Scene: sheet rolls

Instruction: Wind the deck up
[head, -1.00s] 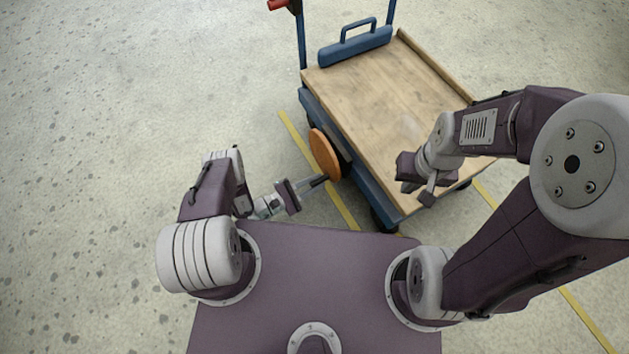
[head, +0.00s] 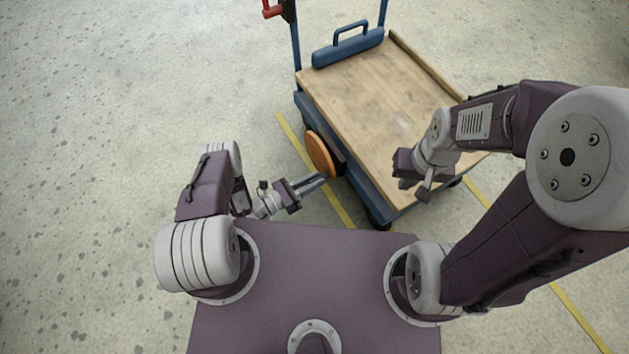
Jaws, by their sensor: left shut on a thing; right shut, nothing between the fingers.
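The cart has a wooden deck (head: 375,100) on a blue frame, standing ahead and to the right in the head view. An orange disc-shaped wheel (head: 319,153) stands upright at the cart's left side. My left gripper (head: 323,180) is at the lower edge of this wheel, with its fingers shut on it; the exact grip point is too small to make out. My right gripper (head: 412,178) is shut and empty, over the deck's near part. The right arm hides part of the deck's right side.
A blue bar with a loop handle (head: 348,45) lies across the deck's far end, beside blue posts. A red handle (head: 272,9) is at the top edge. Yellow lines (head: 295,143) run along the floor. The floor to the left is clear.

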